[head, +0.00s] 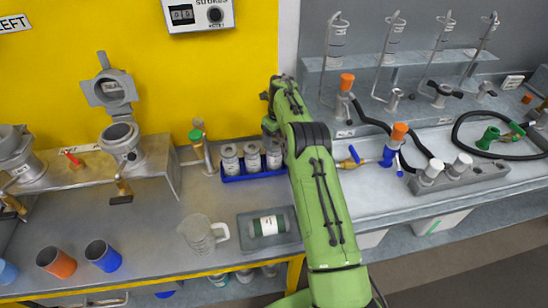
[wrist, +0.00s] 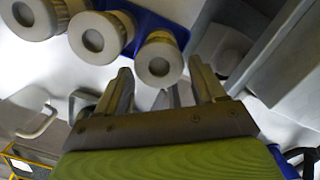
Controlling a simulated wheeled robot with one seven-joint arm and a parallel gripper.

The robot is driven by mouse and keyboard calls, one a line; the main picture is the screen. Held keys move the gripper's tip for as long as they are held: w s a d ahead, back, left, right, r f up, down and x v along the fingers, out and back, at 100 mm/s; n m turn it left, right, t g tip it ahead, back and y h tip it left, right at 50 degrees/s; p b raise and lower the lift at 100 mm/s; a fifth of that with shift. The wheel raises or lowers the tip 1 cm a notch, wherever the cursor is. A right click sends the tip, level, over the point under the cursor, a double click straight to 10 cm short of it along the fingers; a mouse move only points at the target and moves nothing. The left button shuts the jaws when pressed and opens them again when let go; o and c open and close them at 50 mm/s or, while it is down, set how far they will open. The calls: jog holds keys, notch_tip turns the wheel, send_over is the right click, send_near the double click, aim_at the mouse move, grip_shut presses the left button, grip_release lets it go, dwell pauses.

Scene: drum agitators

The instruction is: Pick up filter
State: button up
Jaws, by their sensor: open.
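No part is clearly marked as the filter, and I cannot tell which thing it is. A white cylinder with green ends (head: 268,225) lies on its side in a grey tray (head: 285,242). Three pale canisters (head: 252,157) stand in a blue rack (head: 233,179). In the wrist view their round tops show, and the nearest canister (wrist: 158,60) is just beyond the fingertips. My gripper (wrist: 161,70) is open, with nothing seen between its fingers. In the head view my green arm mostly hides it, to the right of the rack.
A clear jug (head: 200,235) stands left of the grey tray. Blue (head: 103,256) and orange (head: 56,262) cups are farther left. A green-topped valve (head: 198,140) rises left of the rack. Hoses and an orange-capped fitting (head: 398,133) lie right of my arm.

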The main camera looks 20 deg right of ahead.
aim_at(274, 156)
jog(key=f, duration=0.6)
jog(key=shift+w+a+f+b, duration=0.15)
jog(key=shift+w+f+b, duration=0.1)
jog(key=shift+w+b, duration=0.05)
jog(key=shift+r, duration=0.1)
jog(key=c, duration=0.7)
